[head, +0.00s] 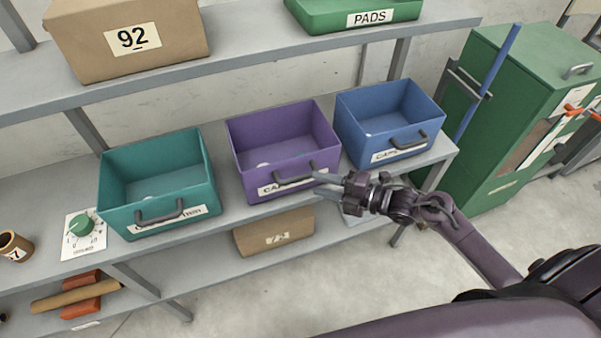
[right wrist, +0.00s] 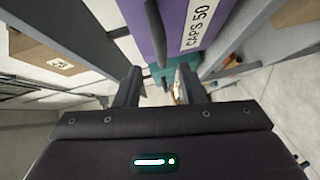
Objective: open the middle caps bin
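The middle caps bin (head: 285,150) is purple and open-topped. It sits on the shelf between a teal bin (head: 160,190) and a blue bin (head: 392,112). Its dark bar handle (head: 295,179) and white label are on the front; the right wrist view shows "CAPS 50" on the label (right wrist: 197,22). My right gripper (head: 328,184) is at the right end of this handle. In the right wrist view its fingers (right wrist: 157,82) are apart, with the handle (right wrist: 154,32) lined up between them and no clear contact. My left gripper is not in view.
The shelf (head: 75,180) also holds a green dial on a white plate (head: 83,228). Cardboard boxes stand above (head: 130,38) and below (head: 275,232). A green PADS bin (head: 352,14) is on the upper shelf. A green cabinet (head: 520,110) stands right. Floor in front is clear.

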